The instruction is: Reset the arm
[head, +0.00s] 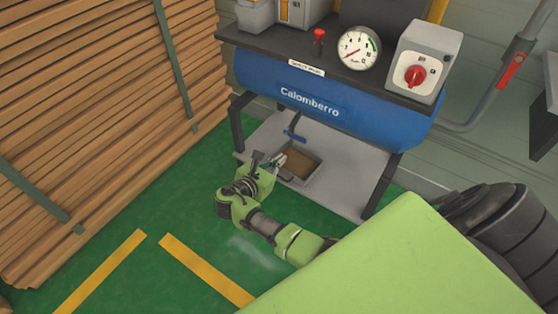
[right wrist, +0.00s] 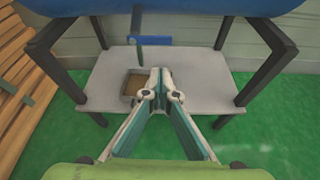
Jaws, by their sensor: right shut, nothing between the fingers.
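My right arm reaches out over the green floor in the head view, and its gripper (head: 272,161) is beside the low grey shelf (head: 347,180) under the blue tank. In the right wrist view the right gripper (right wrist: 160,72) is shut and empty, its fingertips together in front of the grey shelf (right wrist: 205,90). A blue valve handle (head: 294,135) hangs under the tank, and it also shows in the right wrist view (right wrist: 150,41). My left gripper is not in view.
A blue tank (head: 330,100) marked Calomberro carries a gauge (head: 359,49) and a red-knob switch box (head: 424,62). A square tray (head: 299,165) with brown contents sits on the shelf. Stacked timber (head: 100,110) stands at left. Green floor (head: 150,220) is clear there.

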